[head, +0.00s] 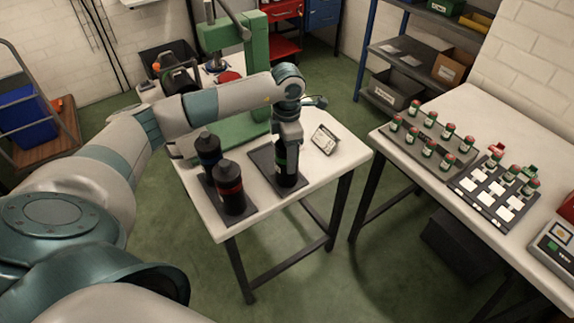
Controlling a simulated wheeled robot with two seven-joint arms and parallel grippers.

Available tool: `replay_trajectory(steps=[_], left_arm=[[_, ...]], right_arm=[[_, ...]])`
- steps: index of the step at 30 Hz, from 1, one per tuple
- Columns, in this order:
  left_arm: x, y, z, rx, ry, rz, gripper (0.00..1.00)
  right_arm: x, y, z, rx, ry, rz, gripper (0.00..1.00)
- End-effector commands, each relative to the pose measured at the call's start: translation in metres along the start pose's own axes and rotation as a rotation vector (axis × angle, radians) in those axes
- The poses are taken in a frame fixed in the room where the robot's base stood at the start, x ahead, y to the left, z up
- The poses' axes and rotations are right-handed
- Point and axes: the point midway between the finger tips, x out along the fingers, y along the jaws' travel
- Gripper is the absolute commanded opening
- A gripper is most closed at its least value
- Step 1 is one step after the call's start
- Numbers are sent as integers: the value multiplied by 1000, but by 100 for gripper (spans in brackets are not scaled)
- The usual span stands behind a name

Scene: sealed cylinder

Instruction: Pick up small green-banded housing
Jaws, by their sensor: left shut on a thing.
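The small green-banded housing (287,174) is a black upright cylinder with a thin green band. It stands at a dark mat on the white table; I cannot tell whether its base touches the mat. My left gripper (287,144) points down from above and is shut on the housing's upper part, hiding its top. A blue-banded black housing (208,152) and a red-banded black housing (230,190) stand to the left on another dark mat. My right gripper is out of view.
A small white panel or display (325,139) lies right of the held housing. A green press (222,38) stands behind. The right-hand table (416,181) holds trays of small red-capped green-and-white jars. Green floor separates the tables.

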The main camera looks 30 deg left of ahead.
Motion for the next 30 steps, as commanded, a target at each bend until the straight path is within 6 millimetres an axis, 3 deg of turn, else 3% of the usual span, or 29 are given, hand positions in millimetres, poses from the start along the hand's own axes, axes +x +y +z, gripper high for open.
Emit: replay_trajectory(steps=[11, 23, 28, 30], left_arm=[[-8, 1, 1, 0, -2, 1, 15], [-43, -4, 5, 2, -3, 0, 15], [-55, -19, 18, 4, -4, 3, 15], [-60, -27, 26, 4, -5, 0, 15]], right_arm=[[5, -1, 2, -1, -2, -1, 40], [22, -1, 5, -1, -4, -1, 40], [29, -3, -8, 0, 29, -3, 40], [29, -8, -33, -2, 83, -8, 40]])
